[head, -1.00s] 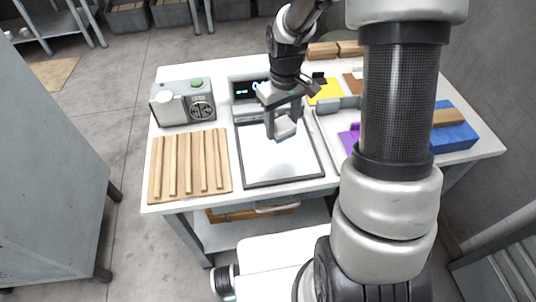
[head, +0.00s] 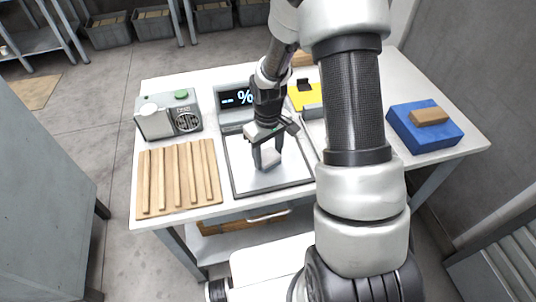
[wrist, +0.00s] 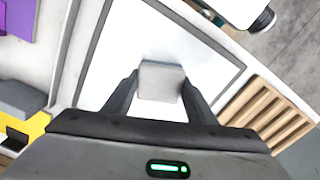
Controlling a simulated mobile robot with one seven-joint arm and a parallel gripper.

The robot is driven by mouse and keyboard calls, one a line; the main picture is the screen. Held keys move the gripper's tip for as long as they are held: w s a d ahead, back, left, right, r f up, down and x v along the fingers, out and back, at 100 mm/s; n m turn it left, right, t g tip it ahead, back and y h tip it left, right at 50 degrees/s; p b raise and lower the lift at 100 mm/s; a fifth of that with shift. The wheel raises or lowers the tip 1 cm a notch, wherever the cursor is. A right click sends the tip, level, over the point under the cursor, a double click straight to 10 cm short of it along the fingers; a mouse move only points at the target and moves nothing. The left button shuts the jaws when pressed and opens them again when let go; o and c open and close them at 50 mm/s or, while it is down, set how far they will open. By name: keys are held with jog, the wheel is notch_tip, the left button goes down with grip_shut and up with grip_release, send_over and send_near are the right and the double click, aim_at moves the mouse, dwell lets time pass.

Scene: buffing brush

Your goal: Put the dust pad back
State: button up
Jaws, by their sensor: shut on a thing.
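My gripper (head: 267,158) is shut on a light grey block-like pad (wrist: 160,80), which looks like the dust pad. The pad sits between the two dark fingers in the wrist view, and it also shows in the head view (head: 269,159). It is over the white framed panel (head: 240,178), inside the dark frame. I cannot tell whether its underside touches the panel. A display (head: 238,97) with lit blue signs stands behind the panel.
A slatted wooden rack (head: 180,178) and a grey device with a green button (head: 168,115) stand left of the panel. A blue block (head: 425,128) bearing a wooden block (head: 429,116) is at right. A yellow piece (head: 303,97) lies behind. My arm hides the tray area.

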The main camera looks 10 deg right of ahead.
jog(key=shift+f, duration=0.15)
jog(key=o, duration=1)
jog(key=shift+c, duration=0.2)
